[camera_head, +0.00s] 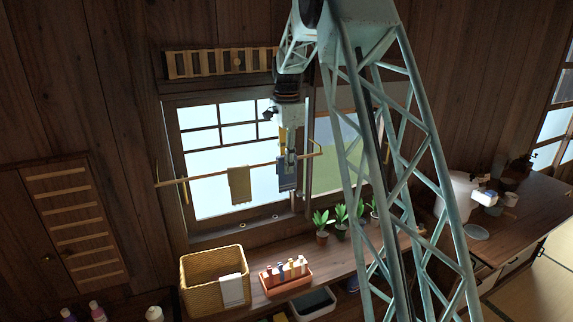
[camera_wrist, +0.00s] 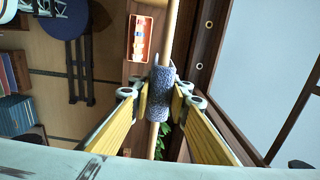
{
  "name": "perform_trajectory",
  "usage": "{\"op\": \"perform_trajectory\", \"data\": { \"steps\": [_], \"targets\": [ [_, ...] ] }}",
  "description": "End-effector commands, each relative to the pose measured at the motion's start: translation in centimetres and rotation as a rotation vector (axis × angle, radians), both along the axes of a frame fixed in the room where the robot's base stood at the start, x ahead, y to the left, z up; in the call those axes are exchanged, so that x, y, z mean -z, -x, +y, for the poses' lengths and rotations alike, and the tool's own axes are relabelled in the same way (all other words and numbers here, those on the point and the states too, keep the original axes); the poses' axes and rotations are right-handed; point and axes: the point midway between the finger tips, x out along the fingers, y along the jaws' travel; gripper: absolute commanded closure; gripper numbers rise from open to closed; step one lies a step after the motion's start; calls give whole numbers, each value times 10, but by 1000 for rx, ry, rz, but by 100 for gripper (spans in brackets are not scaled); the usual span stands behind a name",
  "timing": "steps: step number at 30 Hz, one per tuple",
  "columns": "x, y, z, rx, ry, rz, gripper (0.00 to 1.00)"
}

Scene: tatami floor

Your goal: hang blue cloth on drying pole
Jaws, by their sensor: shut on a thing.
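The blue cloth (camera_head: 286,175) hangs at the drying pole (camera_head: 205,175) in front of the window, right of an olive-yellow cloth (camera_head: 239,186) that hangs over the same pole. My gripper (camera_head: 289,156) points down at the pole from above. In the wrist view the blue cloth (camera_wrist: 161,88) lies across the line of the pole (camera_wrist: 171,35), covering a short stretch of it. The yellow-padded fingers of my gripper (camera_wrist: 160,98) close on the cloth from both sides. The cloth's lower part is hidden in the wrist view.
Below the pole, a shelf holds a wicker basket (camera_head: 212,278) with a white cloth (camera_head: 231,290), an orange tray (camera_head: 285,275) of small bottles and several potted plants (camera_head: 341,219). The window frame (camera_head: 175,150) stands close behind the pole.

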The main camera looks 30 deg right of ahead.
Motion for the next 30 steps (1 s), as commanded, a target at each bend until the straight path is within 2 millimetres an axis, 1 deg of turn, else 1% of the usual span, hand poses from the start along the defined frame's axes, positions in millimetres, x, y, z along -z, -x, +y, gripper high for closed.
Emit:
{"op": "perform_trajectory", "data": {
  "steps": [11, 12, 17, 30],
  "targets": [
    [1, 0, 0, 0, 0, 0, 93],
    [1, 0, 0, 0, 0, 0, 82],
    [1, 0, 0, 0, 0, 0, 68],
    [-2, 0, 0, 0, 0, 0, 68]
  ]
}}
